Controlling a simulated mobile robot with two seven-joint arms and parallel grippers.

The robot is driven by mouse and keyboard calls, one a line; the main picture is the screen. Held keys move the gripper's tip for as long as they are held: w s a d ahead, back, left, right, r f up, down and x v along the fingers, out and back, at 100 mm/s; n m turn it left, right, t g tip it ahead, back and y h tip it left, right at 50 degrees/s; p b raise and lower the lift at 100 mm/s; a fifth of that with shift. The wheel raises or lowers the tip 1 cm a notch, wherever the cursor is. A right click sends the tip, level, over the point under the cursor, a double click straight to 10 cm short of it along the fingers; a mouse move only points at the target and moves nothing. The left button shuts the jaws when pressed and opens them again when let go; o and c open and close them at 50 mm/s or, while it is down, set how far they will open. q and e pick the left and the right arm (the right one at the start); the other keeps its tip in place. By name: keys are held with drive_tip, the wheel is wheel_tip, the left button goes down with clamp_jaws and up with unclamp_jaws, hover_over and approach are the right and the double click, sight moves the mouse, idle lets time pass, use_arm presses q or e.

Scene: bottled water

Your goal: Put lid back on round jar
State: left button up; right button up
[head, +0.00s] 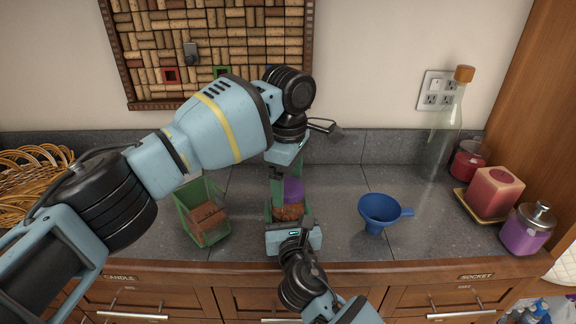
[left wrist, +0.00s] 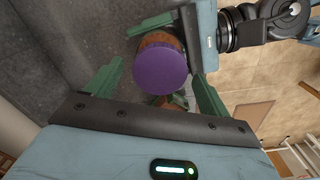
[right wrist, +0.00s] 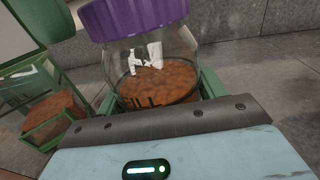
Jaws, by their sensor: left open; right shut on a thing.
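The round jar (head: 288,212) is clear glass with brown contents and stands on the grey counter. Its purple lid (head: 293,190) sits on the jar's mouth; the right wrist view shows the lid (right wrist: 135,17) meeting the glass (right wrist: 160,60). I cannot tell whether it is fully seated. My right gripper (head: 288,213) is shut around the jar's body from the front. My left gripper (head: 286,180) is open above the jar, pointing down. In the left wrist view the lid (left wrist: 160,68) lies between its green fingers, with a visible gap beside it.
A green-framed glass box (head: 187,200) with a brown block stands left of the jar. A blue funnel (head: 379,210) stands to the right. A wicker basket (head: 30,172) is far left.

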use_arm(q)
drive_tip(key=shift+f, duration=0.35)
